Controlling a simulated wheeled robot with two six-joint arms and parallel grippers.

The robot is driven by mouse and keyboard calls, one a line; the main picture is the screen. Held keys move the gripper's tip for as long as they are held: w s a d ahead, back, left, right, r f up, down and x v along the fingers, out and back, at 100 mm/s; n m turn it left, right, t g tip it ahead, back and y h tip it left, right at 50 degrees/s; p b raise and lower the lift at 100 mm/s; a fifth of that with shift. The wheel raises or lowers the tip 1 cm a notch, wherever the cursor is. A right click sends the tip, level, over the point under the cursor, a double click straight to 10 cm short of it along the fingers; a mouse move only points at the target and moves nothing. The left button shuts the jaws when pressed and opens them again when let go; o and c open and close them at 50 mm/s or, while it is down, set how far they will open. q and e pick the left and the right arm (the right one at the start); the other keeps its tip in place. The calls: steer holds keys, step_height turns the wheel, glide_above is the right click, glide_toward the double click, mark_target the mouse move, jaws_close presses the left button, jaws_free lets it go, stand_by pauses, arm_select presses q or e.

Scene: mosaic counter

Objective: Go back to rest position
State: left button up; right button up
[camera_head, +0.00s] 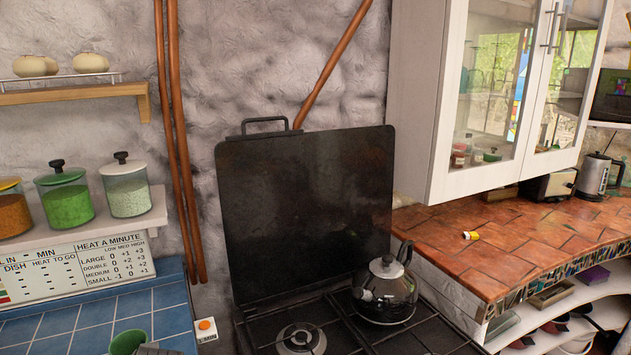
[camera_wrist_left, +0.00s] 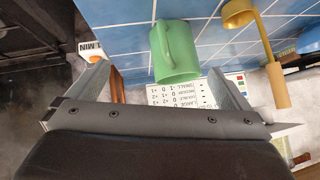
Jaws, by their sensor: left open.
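My left gripper (camera_wrist_left: 160,72) is open in the left wrist view, with its two grey fingers spread wide. A green mug (camera_wrist_left: 177,52) stands on the blue tiles in front of it, between the finger directions, and neither finger visibly grips it. In the head view the mug (camera_head: 127,343) shows at the bottom edge, cut off by the frame. A small grey part beside it seems to be my left gripper. My right gripper is in neither view.
A white box with an orange button (camera_head: 206,328) stands at the blue counter's (camera_head: 95,318) right edge. A kettle (camera_head: 385,290) sits on the black stove (camera_head: 345,335), with its lid (camera_head: 305,205) raised. Jars (camera_head: 66,200) stand on a shelf. A yellow ladle-like tool (camera_wrist_left: 258,35) lies near the mug.

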arm_select(q)
steer(key=s+d+f+m+g+h, duration=0.1)
steer(key=s+f, duration=0.3)
steer(key=s, duration=0.6)
steer(key=s+f+m+g+h, duration=0.15)
steer(key=s+f, duration=0.25)
steer(key=s, duration=0.6)
steer(key=s+d+f+m+g+h, duration=0.15)
steer(key=s+f, duration=0.25)
steer(key=s, duration=0.5)
step_height(320, 180, down, 25)
steer(key=a, duration=0.2)
steer(key=s+d+f+g+h, duration=0.1)
steer(key=s+f, duration=1.4)
steer(key=shift+s+f+g, duration=0.35)
steer(key=shift+g, duration=0.05)
